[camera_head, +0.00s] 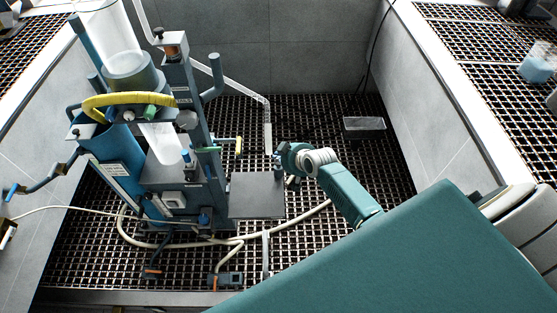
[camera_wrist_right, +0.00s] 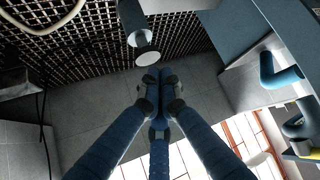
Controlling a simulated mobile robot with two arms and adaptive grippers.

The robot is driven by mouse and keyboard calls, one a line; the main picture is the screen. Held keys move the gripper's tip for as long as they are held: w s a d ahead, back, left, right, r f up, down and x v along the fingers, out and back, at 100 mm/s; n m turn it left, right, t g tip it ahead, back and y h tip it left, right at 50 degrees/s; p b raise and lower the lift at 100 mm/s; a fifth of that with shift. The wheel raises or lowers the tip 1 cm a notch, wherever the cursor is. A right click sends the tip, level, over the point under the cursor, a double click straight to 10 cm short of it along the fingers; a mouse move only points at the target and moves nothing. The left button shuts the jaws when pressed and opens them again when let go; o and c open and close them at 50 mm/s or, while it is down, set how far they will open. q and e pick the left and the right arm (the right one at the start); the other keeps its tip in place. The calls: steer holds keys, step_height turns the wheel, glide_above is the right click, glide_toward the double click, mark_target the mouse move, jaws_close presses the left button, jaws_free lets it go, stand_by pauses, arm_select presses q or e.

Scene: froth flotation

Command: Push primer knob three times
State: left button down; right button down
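My right gripper (camera_head: 287,158) reaches in from the right in the head view, just beyond the upper right corner of a flat grey plate on the flotation unit. In the right wrist view its blue fingers (camera_wrist_right: 151,78) are drawn together at the tips, with nothing visible between them. Just ahead of the tips is a pale round disc (camera_wrist_right: 148,60) below a grey cylinder (camera_wrist_right: 139,24). This may be the primer knob; I cannot tell whether the tips touch it. The knob is not clearly seen in the head view. My left gripper is not in view.
The blue-grey flotation unit (camera_head: 185,185) with a clear column (camera_head: 122,62) stands on the left. Its flat plate (camera_head: 257,195) extends right. A white hose (camera_head: 268,232) crosses the grating. A clear tray (camera_head: 364,125) lies at the back right. Grey walls enclose the pit.

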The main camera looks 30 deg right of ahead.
steer(key=shift+r+p, duration=2.5)
steer(key=shift+r, duration=0.1)
steer(key=shift+f, duration=0.1)
steer(key=s+a+f+g+h, duration=0.15)
steer(key=s+f+g, duration=0.25)
steer(key=s+f, duration=1.85)
steer(key=s+a+f+g, duration=0.1)
steer(key=s+f, duration=0.2)
steer(key=s, duration=0.7)
steer(key=s+a+f+g, duration=0.1)
steer(key=s+a+f, duration=0.1)
steer(key=s, duration=0.8)
steer(key=s+a+f+n+g, duration=0.1)
steer(key=s+f, duration=0.3)
steer(key=s, duration=0.6)
steer(key=shift+s+a+f+g, duration=0.2)
steer(key=shift+s+a+g, duration=0.05)
steer(key=shift+a+g, duration=0.35)
